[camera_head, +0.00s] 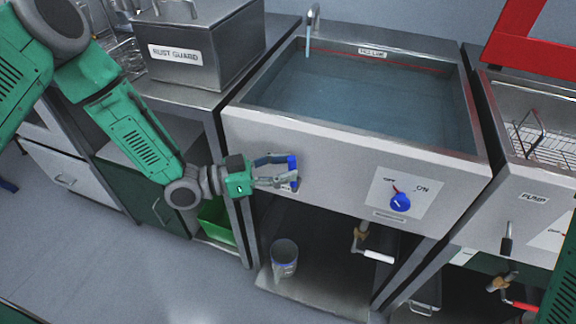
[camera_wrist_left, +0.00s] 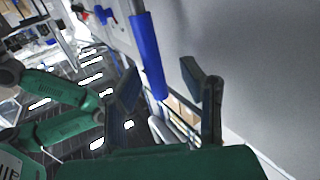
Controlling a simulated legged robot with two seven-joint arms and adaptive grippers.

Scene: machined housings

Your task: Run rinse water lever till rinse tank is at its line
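The rinse tank (camera_head: 350,165) is a grey metal basin with water (camera_head: 370,100) in it. A red line (camera_head: 425,68) runs along its inner back wall, under a small label. The water surface looks a little below that line. A pale stream seems to fall from the spout (camera_head: 313,20). A blue lever handle (camera_head: 293,166) stands at the tank's front. My left gripper (camera_head: 285,171) is there with its fingers apart. In the left wrist view the blue handle (camera_wrist_left: 150,55) shows just ahead of the open fingers (camera_wrist_left: 165,90); contact is unclear. My right gripper is not visible.
A blue knob (camera_head: 400,203) with OFF and ON marks is on the tank front. A pipe valve with a white handle (camera_head: 379,257) is below. A metal cup (camera_head: 284,258) stands on the lower shelf. The RUST GUARD tank (camera_head: 205,50) is left, a PUMP tank (camera_head: 530,190) right.

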